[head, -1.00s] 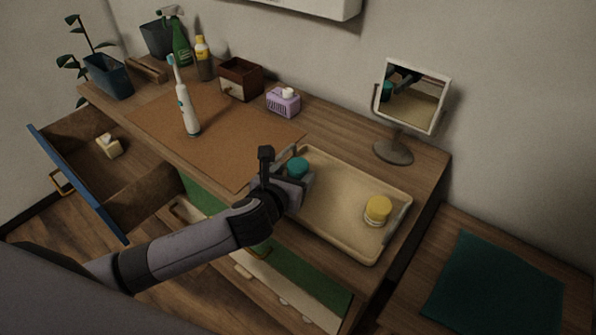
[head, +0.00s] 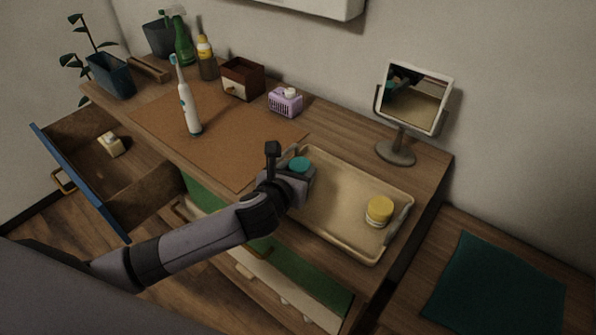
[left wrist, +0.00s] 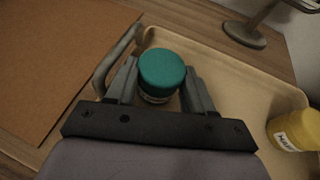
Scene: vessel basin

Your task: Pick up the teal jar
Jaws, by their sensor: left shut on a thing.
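The teal jar (head: 300,164) is at the left end of the beige tray (head: 345,247), partly hidden by my gripper in the head view. My left gripper (head: 297,178) is shut on it. In the left wrist view the teal lid (left wrist: 162,69) shows from above, with one finger on each side of the jar. The jar looks upright; I cannot tell whether its base touches the tray. My right gripper is not in view.
A yellow-lidded jar (head: 379,211) stands at the tray's right end. A mirror (head: 413,97) on a stand is behind the tray. An electric toothbrush (head: 188,105) stands on the brown mat (head: 235,160). An open drawer (head: 95,185) juts out at left.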

